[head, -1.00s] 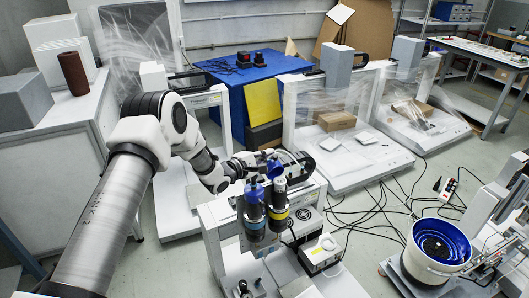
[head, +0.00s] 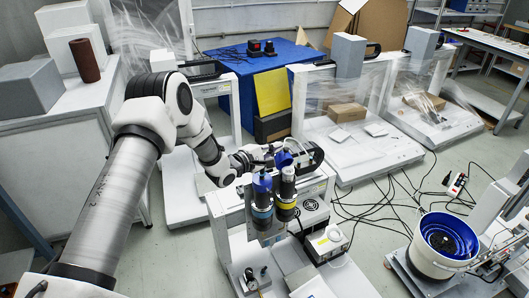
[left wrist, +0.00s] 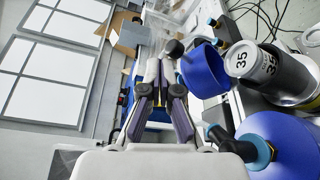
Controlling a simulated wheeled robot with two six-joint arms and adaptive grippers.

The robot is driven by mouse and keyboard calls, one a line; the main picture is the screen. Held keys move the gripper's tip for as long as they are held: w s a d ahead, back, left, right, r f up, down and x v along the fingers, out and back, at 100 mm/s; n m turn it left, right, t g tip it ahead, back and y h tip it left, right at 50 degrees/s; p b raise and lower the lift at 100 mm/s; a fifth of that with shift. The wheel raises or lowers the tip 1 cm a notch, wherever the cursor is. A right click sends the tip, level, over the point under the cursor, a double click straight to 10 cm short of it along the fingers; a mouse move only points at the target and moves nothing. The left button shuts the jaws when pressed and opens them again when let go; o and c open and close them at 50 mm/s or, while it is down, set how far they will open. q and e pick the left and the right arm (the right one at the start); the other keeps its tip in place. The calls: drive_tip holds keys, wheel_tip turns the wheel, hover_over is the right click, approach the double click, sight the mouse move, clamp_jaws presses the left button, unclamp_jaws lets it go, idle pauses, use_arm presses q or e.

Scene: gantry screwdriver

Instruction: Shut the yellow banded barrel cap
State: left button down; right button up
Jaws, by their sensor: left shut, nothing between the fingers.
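Two dark barrels stand side by side in a holder on the machine. The right one, the yellow banded barrel (head: 286,201), has its blue cap (head: 284,158) tipped open at the top. In the left wrist view its grey end marked 35 (left wrist: 255,65) is exposed, with the open blue cap (left wrist: 205,72) beside it. The left barrel (head: 262,199) has a blue cap over its top; a blue cap also shows low right in the wrist view (left wrist: 285,145). My left gripper (head: 272,152) is shut and empty, just left of the open cap; its fingertips (left wrist: 160,70) are near it. Contact is unclear.
A small white box unit (head: 326,243) stands right of the barrels. A blue-lined bowl feeder (head: 447,240) is at the far right, with cables on the floor between. Behind are a blue-covered table (head: 225,62) and plastic-draped machines.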

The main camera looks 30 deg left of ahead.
use_arm(q)
drive_tip(key=v, duration=1.1)
drive_tip(key=s+d+f+m+g+p, duration=0.2)
drive_tip(key=s+d+f+g+p, duration=0.45)
drive_tip(key=d, duration=0.55)
drive_tip(key=s+d+f+m+g+y+p, duration=0.1)
drive_tip(key=s+d+f+m+g, duration=0.1)
drive_tip(key=s+f, duration=0.35)
drive_tip(key=s+d+f+m+g+p, duration=0.2)
drive_tip(key=s, duration=0.6)
drive_tip(key=s+a+m+g+y, duration=0.2)
drive_tip(key=s+m, duration=0.3)
drive_tip(key=s, duration=0.3)
drive_tip(key=s+a+f+m+g+y, duration=0.1)
drive_tip(key=s+m+g+y, duration=0.1)
drive_tip(key=s+m, duration=0.3)
drive_tip(key=s+g, duration=0.1)
drive_tip(key=s, duration=0.3)
drive_tip(key=shift+a+m, duration=0.3)
drive_tip(key=shift+a, duration=0.1)
drive_tip(key=c, duration=1.6)
unclamp_jaws()
drive_tip(key=shift+f+m+g, duration=0.1)
drive_tip(key=shift+m+g, duration=0.15)
drive_tip(key=shift+m, duration=0.35)
drive_tip(key=o, duration=0.5)
